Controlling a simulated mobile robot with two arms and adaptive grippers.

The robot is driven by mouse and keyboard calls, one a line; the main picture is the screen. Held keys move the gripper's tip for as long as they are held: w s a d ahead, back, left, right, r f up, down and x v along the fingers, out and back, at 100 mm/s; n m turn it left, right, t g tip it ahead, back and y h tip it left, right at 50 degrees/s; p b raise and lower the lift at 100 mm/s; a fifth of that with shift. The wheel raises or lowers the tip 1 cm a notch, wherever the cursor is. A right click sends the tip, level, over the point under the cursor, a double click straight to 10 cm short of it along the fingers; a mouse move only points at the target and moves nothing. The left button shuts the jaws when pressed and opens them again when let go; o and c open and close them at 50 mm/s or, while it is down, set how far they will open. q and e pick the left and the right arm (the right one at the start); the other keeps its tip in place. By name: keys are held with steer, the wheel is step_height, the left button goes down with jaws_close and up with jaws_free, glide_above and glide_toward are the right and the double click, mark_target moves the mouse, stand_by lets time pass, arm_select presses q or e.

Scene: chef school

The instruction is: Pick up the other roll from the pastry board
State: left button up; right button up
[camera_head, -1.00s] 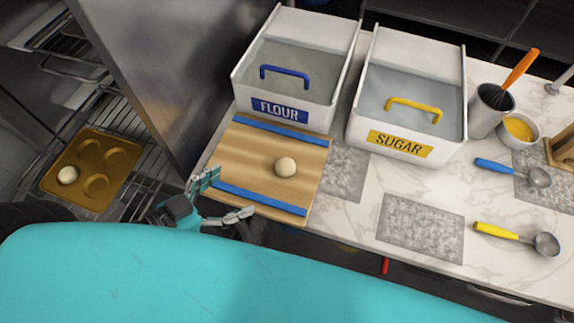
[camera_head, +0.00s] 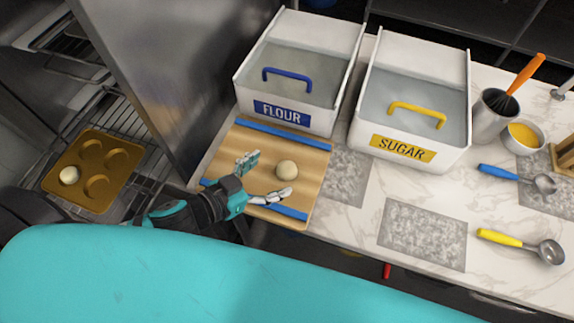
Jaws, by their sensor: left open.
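A round, pale dough roll (camera_head: 287,170) lies on the wooden pastry board (camera_head: 222,160), which has blue strips along its far and near edges. My left gripper (camera_head: 265,177) is open over the near left part of the board. One fingertip is to the left of the roll, the other just in front of it. The gripper is close to the roll; I cannot tell whether it touches. Another roll (camera_head: 69,175) sits in one cup of the bronze muffin tin (camera_head: 108,198) on the rack at the left. My right gripper is not in view.
A flour bin (camera_head: 292,85) and a sugar bin (camera_head: 408,105) stand behind the board and to its right. A whisk cup (camera_head: 493,117), a yellow-filled bowl (camera_head: 523,136), a blue scoop (camera_head: 512,174) and a yellow scoop (camera_head: 520,242) lie further right. A metal panel (camera_head: 150,75) rises left of the board.

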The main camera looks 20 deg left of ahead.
mark_target(282, 169)
arm_select(q)
steer(key=shift+w+d+p, duration=0.3)
steer(key=shift+w+p, duration=0.15)
steer(key=shift+w, duration=0.1)
steer(key=p+x, duration=0.1)
steer(key=x, duration=0.2)
steer(key=shift+w+f, duration=0.1)
steer(key=shift+w+d+f, duration=0.25)
steer(key=shift+s, duration=0.1)
steer(key=c, duration=1.3)
steer(key=shift+o, duration=0.2)
steer(key=shift+r, duration=0.1)
